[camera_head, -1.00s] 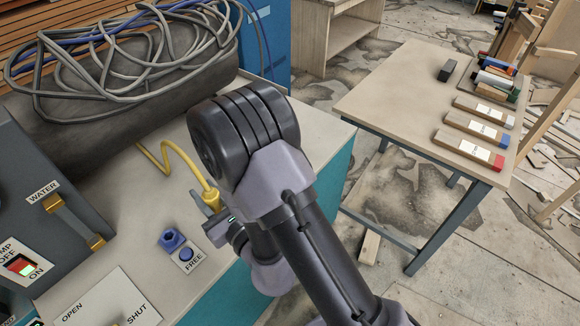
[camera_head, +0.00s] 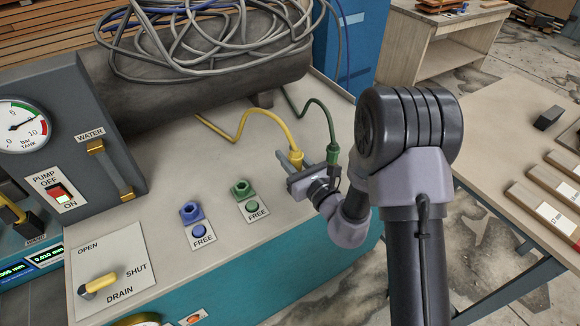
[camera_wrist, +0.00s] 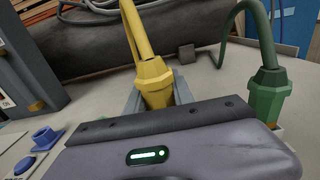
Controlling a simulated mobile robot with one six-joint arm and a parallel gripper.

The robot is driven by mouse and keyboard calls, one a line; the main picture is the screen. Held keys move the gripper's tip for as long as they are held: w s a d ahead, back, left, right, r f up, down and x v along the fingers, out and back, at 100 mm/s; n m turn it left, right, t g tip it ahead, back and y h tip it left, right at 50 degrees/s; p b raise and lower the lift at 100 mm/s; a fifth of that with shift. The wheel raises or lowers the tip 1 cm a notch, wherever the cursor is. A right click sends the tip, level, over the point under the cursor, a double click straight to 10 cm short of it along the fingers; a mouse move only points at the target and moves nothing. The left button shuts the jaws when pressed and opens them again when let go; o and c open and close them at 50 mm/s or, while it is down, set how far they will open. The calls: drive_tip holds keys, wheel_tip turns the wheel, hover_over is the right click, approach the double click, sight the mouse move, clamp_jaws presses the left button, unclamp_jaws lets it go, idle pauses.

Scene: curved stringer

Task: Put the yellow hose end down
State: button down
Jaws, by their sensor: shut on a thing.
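The yellow hose end (camera_head: 296,158) is a yellow fitting on a bent yellow hose. My gripper (camera_head: 292,165) is shut on it above the right part of the pale bench top (camera_head: 222,150). In the wrist view the yellow hose end (camera_wrist: 154,86) stands nearly upright between my fingers (camera_wrist: 158,92), hose rising from its top. Its lower part is hidden by my gripper, so I cannot tell whether it touches the bench.
A green hose end (camera_head: 332,153) stands close to the right of my gripper. A blue socket (camera_head: 191,212) and a green socket (camera_head: 243,190), each by a "FREE" label, sit to the left. The pump panel (camera_head: 75,140) and drain valve (camera_head: 98,285) lie further left.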

drive_tip(key=shift+f+b, duration=0.75)
drive_tip(key=shift+f, duration=0.85)
drive_tip(key=shift+f, duration=0.25)
drive_tip(key=c, duration=1.1)
unclamp_jaws()
drive_tip(key=shift+r, duration=0.1)
